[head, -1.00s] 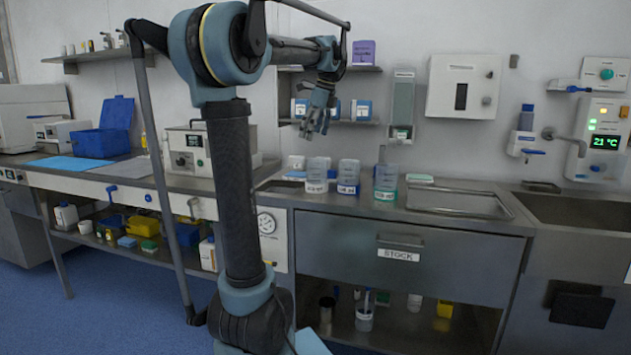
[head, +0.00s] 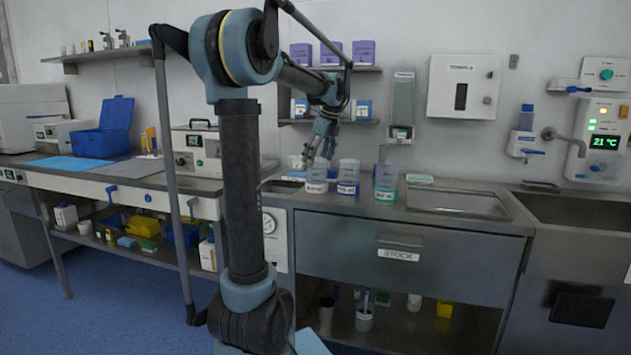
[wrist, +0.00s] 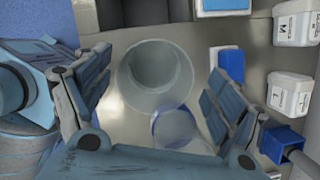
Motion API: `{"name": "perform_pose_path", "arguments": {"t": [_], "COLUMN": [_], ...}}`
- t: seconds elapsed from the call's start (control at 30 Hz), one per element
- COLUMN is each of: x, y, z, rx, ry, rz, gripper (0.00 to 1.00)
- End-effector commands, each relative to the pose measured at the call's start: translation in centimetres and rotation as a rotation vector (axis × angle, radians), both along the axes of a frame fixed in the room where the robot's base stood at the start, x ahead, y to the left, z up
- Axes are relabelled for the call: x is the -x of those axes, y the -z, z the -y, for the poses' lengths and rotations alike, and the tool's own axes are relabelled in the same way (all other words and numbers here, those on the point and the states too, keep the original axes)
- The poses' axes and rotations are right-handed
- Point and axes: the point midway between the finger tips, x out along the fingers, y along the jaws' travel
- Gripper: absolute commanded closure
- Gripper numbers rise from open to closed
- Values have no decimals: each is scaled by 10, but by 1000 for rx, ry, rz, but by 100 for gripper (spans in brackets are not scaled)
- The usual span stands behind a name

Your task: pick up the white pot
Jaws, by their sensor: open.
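My gripper (head: 321,150) hangs open, fingers down, just above the labelled jars on the steel counter. In the wrist view my gripper (wrist: 155,96) has its fingers spread to either side of a round, pale, open-topped pot (wrist: 142,92). The pot stands upright and looks empty; no finger visibly touches it. A clear jar with a bluish rim (wrist: 182,132) is close beside it, lower in the picture.
Clear labelled jars (head: 348,178) and a green-based jar (head: 386,183) stand close together on the counter. A sunken steel tray (head: 455,203) is to their right. A wall shelf (head: 350,122) with boxes is behind my gripper. Small white labelled containers (wrist: 290,92) line the wrist view's right.

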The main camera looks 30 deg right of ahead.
Motion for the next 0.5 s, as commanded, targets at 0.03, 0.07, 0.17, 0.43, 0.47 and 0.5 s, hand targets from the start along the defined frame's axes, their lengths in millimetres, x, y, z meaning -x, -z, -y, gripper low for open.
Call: {"name": "perform_pose_path", "arguments": {"t": [0.03,0.07,0.17,0.43,0.47,0.5], "x": [-1,-1,-2,-9,-10,-11], "y": [4,5,9,41,45,49], "z": [-1,-1,-1,-7,-7,-8], "rx": [0,0,0,1,1,1], "ry": [-1,0,-1,-3,-3,-2], "rz": [0,0,0,0,0,0], "gripper": [14,14,14,14,14,14]}}
